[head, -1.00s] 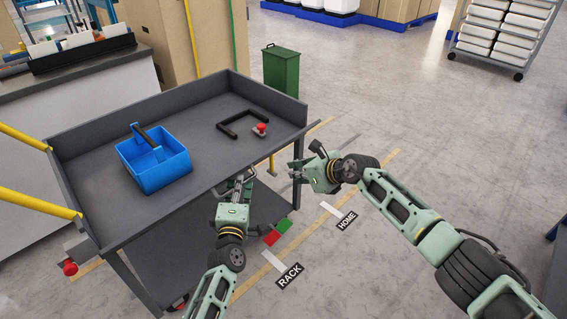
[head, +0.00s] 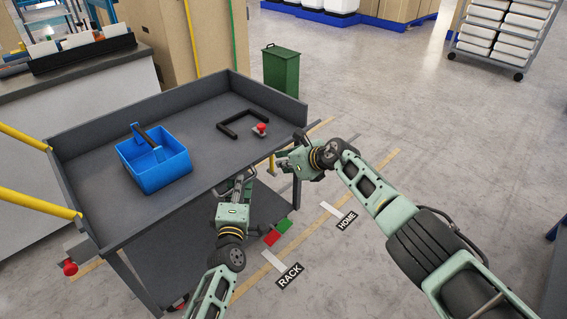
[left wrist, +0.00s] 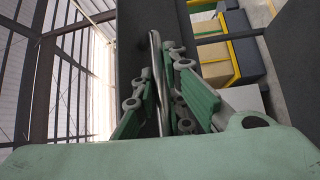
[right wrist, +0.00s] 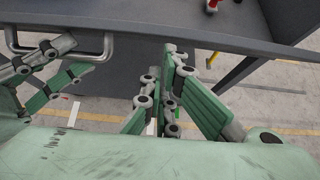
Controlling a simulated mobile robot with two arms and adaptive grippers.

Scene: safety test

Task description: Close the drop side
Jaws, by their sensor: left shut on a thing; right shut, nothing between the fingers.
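The grey cart (head: 215,188) stands in front of me, with raised walls at its back, left and right. Its near side, the drop side, shows no raised wall in the head view; its exact angle is unclear. My left gripper (head: 245,178) is shut on the metal handle at the near edge; the handle (left wrist: 157,80) shows between its fingers in the left wrist view. The handle (right wrist: 85,50) also shows in the right wrist view against the dark edge. My right gripper (head: 280,160) is shut and empty, just off the cart's near right corner.
A blue basket (head: 155,165), a black bracket (head: 240,120) and a red-topped piece (head: 261,129) rest on the cart. A red knob (head: 70,268) sits at its near left corner. A green bin (head: 281,78) stands behind. The floor to the right is open.

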